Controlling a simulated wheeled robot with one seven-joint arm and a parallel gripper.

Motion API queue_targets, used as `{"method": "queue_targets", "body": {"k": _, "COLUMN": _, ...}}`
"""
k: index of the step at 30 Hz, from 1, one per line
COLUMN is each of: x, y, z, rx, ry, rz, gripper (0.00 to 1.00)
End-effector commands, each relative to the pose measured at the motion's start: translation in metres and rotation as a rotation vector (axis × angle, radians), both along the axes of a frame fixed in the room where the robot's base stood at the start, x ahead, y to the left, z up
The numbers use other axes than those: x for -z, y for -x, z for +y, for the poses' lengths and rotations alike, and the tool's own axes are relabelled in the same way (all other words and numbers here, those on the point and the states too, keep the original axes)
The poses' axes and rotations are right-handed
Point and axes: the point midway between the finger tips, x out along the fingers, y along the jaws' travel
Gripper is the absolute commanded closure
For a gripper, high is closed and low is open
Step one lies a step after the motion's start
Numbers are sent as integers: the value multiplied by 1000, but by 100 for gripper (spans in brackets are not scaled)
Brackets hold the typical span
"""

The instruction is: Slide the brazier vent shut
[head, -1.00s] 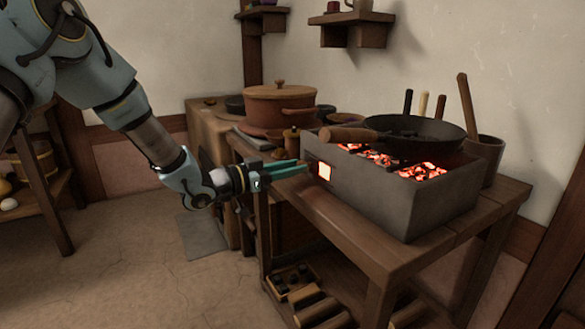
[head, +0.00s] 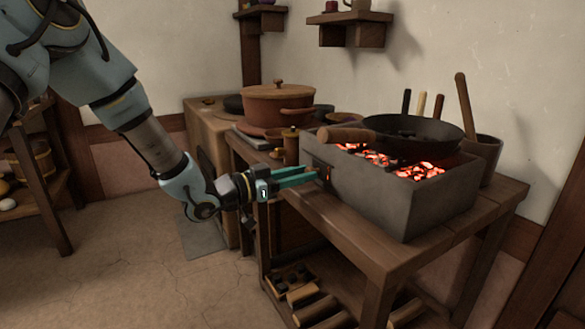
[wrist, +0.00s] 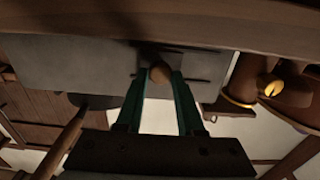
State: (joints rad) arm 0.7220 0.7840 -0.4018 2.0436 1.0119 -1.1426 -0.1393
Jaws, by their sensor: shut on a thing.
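The grey brazier (head: 405,205) stands on the wooden table, with glowing coals in its open top. Its vent plate (head: 318,162), dark, is on the left end wall and covers most of the opening. Only a small reddish sliver of glow shows beside the fingertips. My gripper (head: 319,174) reaches in from the left with its green fingers against that wall. In the wrist view my gripper (wrist: 160,80) is shut on a round brown knob (wrist: 160,72) on the brazier wall (wrist: 75,65). The fingers hide part of the vent in the head view.
A black pan (head: 415,133) with a wooden handle (head: 346,134) sits over the coals, the handle jutting above the vent. A wooden mill (head: 291,146) and a lidded clay pot (head: 278,105) stand behind my gripper. The table (head: 385,255) edge runs below it.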

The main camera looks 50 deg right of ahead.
Motion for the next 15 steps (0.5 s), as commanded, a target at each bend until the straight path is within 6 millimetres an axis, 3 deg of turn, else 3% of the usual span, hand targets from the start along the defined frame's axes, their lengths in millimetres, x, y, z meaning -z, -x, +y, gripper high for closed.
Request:
{"method": "queue_targets", "body": {"k": 11, "x": 0, "y": 12, "z": 5, "rx": 3, "ry": -1, "rz": 0, "gripper": 100}}
{"method": "queue_targets", "body": {"k": 12, "x": 1, "y": 12, "z": 5, "rx": 4, "ry": -1, "rz": 0, "gripper": 60}}
{"method": "queue_targets", "body": {"k": 15, "x": 0, "y": 12, "z": 5, "rx": 3, "ry": -1, "rz": -1, "gripper": 48}}
